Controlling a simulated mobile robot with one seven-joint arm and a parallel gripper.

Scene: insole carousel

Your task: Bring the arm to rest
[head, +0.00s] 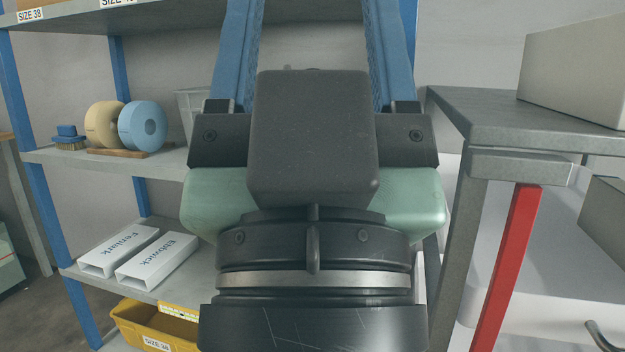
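The fingers stand wide apart. Only wall and shelf show between them, and no held thing is visible. The fingertips are cut off by the top edge. The dark wrist and the pale green gripper body hide what lies behind them.
A blue-posted shelf rack stands at left with a tan roll (103,124), a blue roll (143,126), a brush (69,138), white boxes (158,262) and a yellow bin (150,327). At right, a grey table (480,118) bears a large box (578,70); a red bar (507,265) stands below.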

